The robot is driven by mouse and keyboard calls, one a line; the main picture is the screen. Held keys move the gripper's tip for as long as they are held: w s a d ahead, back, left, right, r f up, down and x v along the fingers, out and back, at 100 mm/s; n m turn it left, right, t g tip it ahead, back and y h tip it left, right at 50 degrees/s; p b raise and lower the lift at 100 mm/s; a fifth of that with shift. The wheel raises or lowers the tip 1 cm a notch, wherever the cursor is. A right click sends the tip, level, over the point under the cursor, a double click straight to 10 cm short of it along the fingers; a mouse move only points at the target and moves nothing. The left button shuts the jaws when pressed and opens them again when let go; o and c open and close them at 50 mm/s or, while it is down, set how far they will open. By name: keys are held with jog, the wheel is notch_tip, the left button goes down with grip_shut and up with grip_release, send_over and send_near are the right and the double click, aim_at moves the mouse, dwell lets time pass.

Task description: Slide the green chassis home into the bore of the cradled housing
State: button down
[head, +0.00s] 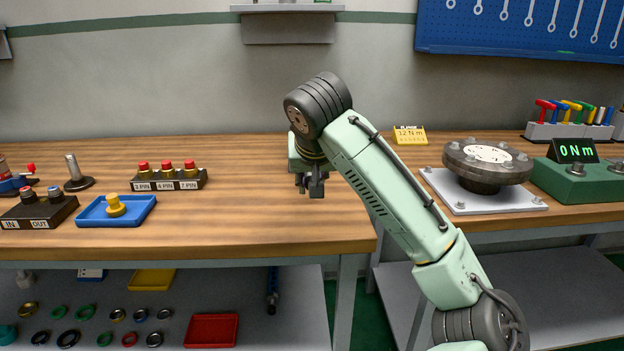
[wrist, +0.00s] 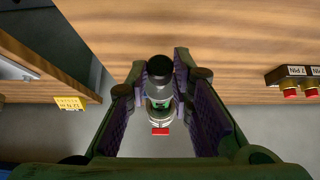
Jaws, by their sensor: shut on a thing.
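My gripper (head: 315,186) hangs over the front part of the bench in the head view, near the bench's right end. In the wrist view my gripper (wrist: 158,95) has its purple-padded fingers apart on both sides of a slim grey cylinder (wrist: 159,88). The cylinder has a dark round end and a greenish part behind it; a small red piece shows beyond. I cannot tell whether this is the green chassis. In the head view my gripper and arm hide it. I cannot make out a cradled housing with a bore in either view.
A blue tray (head: 88,217) with a yellow knob, a pin block (head: 168,183) with red-topped plugs and an IN/OUT block (head: 40,213) stand left. Across a gap, the right bench holds a flanged disc (head: 487,160) and a torque display (head: 574,152). The bench between is clear.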

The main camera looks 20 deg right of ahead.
jog(key=shift+w+d, duration=0.1)
jog(key=shift+w, duration=0.4)
jog(key=shift+w+p, duration=0.15)
jog(key=shift+p, duration=0.25)
jog(key=shift+w+d+p, duration=0.25)
jog(key=shift+w+p, duration=0.15)
jog(key=shift+w, duration=0.35)
jog(key=shift+w+d+p, duration=0.2)
jog(key=shift+w+p, duration=0.2)
jog(key=shift+w, duration=0.35)
jog(key=shift+w+d+p, duration=0.25)
jog(key=shift+w+p, duration=0.15)
jog(key=shift+w, duration=0.35)
jog(key=shift+w+d+p, duration=0.25)
jog(key=shift+w+p, duration=0.3)
jog(key=shift+w, duration=0.25)
jog(key=shift+w+d+p, duration=0.2)
jog(key=shift+w+p, duration=0.4)
jog(key=shift+w, duration=0.2)
jog(key=shift+w+d+p, duration=0.25)
jog(key=shift+w+p, duration=0.3)
jog(key=shift+w, duration=0.25)
jog(key=shift+w+p, duration=0.1)
jog(key=shift+p, duration=0.2)
